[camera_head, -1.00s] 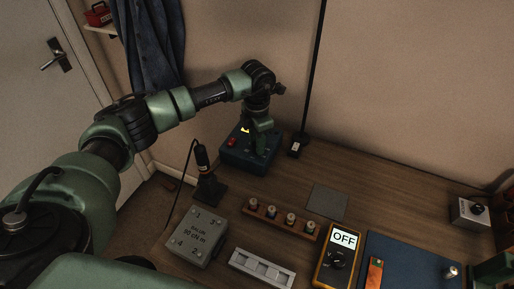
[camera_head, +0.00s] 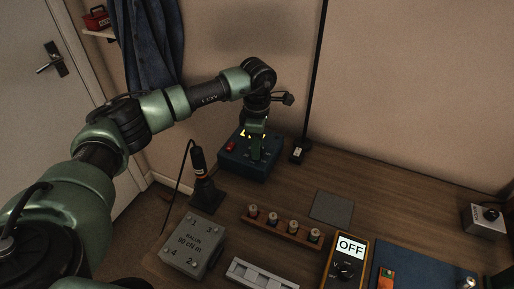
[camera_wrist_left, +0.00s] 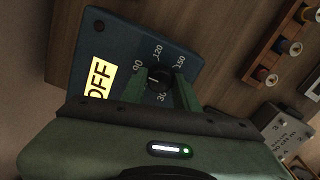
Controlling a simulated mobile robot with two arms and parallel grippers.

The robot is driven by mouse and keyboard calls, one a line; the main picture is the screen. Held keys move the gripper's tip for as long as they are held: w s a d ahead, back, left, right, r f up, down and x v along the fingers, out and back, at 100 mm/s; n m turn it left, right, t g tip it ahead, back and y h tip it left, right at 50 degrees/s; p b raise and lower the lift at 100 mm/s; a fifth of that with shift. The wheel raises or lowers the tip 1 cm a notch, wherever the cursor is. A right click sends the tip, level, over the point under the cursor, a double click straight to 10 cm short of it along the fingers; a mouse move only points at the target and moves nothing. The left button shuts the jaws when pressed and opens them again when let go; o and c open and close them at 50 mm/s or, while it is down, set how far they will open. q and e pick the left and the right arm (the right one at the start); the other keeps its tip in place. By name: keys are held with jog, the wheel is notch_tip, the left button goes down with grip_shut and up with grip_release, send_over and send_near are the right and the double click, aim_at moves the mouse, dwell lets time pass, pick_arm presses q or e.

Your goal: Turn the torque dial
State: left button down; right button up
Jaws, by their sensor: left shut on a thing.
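The torque dial (camera_wrist_left: 159,77) is a dark round knob with a pale mark, on a blue box (camera_head: 234,165) at the back of the bench. Numbers including 90, 120, 150 and 30 ring it in the left wrist view, and a lit display (camera_wrist_left: 98,80) there reads OFF. My left gripper (camera_head: 256,150) reaches down over the box, its green fingers on either side of the dial and shut on it. The fingers hide the dial in the head view. My right gripper is not in view.
A black screwdriver (camera_head: 199,162) stands in a holder left of the box. Nearer are a grey box (camera_head: 193,243) marked 90 cN m, a wooden rack (camera_head: 284,233) with several knobs, and a yellow meter (camera_head: 347,262) reading OFF. A dark pole (camera_head: 313,80) rises right of the blue box.

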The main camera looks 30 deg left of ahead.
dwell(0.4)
pick_arm(q)
jog(key=c, duration=1.1)
grip_release()
jog(key=shift+o, duration=0.2)
notch_tip(320, 180, up, 8)
jog(key=shift+b, duration=0.65)
